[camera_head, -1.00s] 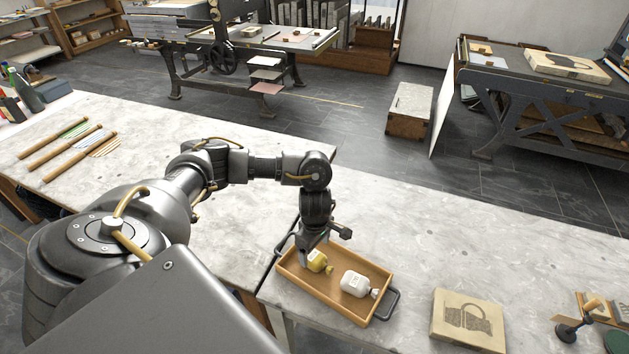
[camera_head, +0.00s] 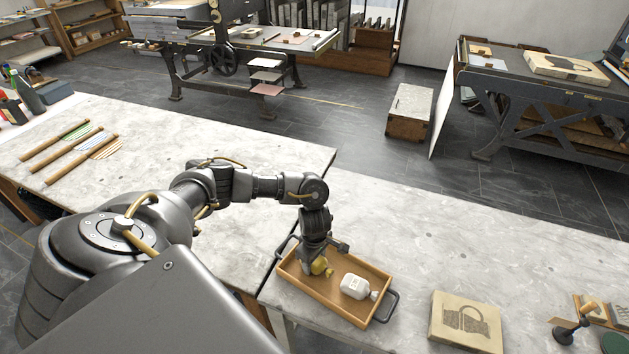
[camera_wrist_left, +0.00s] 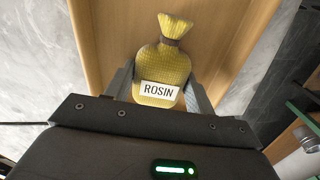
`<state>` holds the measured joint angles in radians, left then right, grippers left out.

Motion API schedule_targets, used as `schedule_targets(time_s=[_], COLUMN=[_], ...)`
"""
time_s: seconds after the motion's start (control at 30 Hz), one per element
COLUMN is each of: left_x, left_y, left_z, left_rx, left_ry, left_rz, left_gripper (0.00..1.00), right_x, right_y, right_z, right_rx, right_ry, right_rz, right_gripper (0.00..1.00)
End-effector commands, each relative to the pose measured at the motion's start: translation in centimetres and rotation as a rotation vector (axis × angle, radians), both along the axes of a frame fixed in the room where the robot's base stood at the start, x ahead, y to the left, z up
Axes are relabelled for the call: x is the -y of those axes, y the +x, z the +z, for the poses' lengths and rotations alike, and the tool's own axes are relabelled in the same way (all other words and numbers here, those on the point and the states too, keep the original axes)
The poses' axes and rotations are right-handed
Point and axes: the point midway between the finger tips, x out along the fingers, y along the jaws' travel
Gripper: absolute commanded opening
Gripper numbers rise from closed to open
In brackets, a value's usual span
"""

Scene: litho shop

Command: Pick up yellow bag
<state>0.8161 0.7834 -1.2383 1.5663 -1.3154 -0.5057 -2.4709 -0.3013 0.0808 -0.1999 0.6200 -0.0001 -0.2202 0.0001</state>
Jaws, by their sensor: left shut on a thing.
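The yellow bag (camera_head: 320,266) is in the left part of a wooden tray (camera_head: 343,318) on the near table. In the left wrist view the yellow bag (camera_wrist_left: 162,72) has a tied neck and a white label reading ROSIN. My left gripper (camera_head: 318,268) reaches down into the tray and is shut on the bag, with one finger on each side of it in the wrist view (camera_wrist_left: 160,92). The gripper hides part of the bag in the head view. A white bag (camera_head: 355,286) lies beside it in the tray. My right gripper is not in view.
The tray has dark handles (camera_head: 384,306) at its ends. A stone block with a printed picture (camera_head: 466,321) lies to the right, with a dark-based tool (camera_head: 567,333) beyond it. Wooden-handled tools (camera_head: 70,150) lie far left. The tabletop behind the tray is clear.

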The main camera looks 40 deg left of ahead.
Motion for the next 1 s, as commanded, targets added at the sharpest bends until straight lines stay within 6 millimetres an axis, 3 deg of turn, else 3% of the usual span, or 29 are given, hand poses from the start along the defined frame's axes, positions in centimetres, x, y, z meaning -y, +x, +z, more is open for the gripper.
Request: schedule_targets(time_s=[0.37, 0.6, 0.87, 1.0], left_x=[0.0, 0.0, 0.6, 1.2], left_y=[0.1, 0.2, -4.9, -8.3], left_z=[0.3, 3.1, 9.6, 10.7], left_rx=[0.002, 0.008, 0.006, 0.002], left_ry=[-0.001, -0.001, 0.000, 0.000], left_rz=[0.000, -0.004, -0.007, -0.007], left_gripper=[0.30, 0.30, 0.30, 0.30], right_x=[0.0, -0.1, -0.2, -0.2], right_y=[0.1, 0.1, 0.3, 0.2], right_z=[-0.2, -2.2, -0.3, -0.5], right_rx=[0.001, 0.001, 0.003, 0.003], right_ry=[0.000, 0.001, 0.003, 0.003], right_rz=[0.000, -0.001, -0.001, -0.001], right_gripper=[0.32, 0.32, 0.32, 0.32])
